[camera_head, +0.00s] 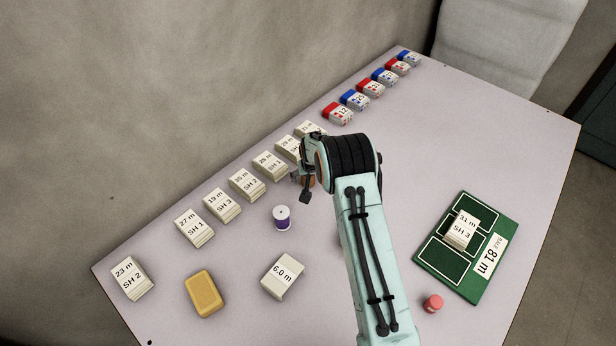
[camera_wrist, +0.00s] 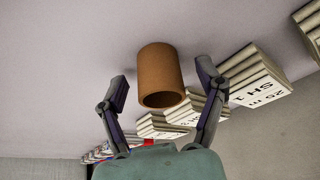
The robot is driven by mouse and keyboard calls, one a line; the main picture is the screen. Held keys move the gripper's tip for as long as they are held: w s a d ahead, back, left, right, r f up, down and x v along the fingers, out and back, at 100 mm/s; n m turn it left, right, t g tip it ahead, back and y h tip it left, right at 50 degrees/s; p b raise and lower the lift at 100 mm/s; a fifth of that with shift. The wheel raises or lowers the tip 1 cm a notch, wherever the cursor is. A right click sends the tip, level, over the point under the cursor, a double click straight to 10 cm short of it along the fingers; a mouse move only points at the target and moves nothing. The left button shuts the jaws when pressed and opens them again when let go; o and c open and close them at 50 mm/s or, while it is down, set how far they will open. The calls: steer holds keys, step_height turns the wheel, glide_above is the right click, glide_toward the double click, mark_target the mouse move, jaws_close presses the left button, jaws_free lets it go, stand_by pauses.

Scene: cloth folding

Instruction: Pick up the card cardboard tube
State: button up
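The brown cardboard tube (camera_wrist: 159,72) stands on the table in the wrist view, with its open end toward the camera. My gripper (camera_wrist: 162,82) is open, with one finger to the left of the tube and one to the right. A gap shows between each finger and the tube, so nothing is held. In the head view my gripper (camera_head: 304,188) is low over the table beside the row of folded cloth stacks, and my arm mostly hides the tube there.
Labelled cream cloth stacks (camera_head: 246,184) line the table's wall side, close to my gripper. Red and blue stacks (camera_head: 354,99) continue the row.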

steer(key=c, duration=0.6)
steer(key=shift+r, duration=0.15)
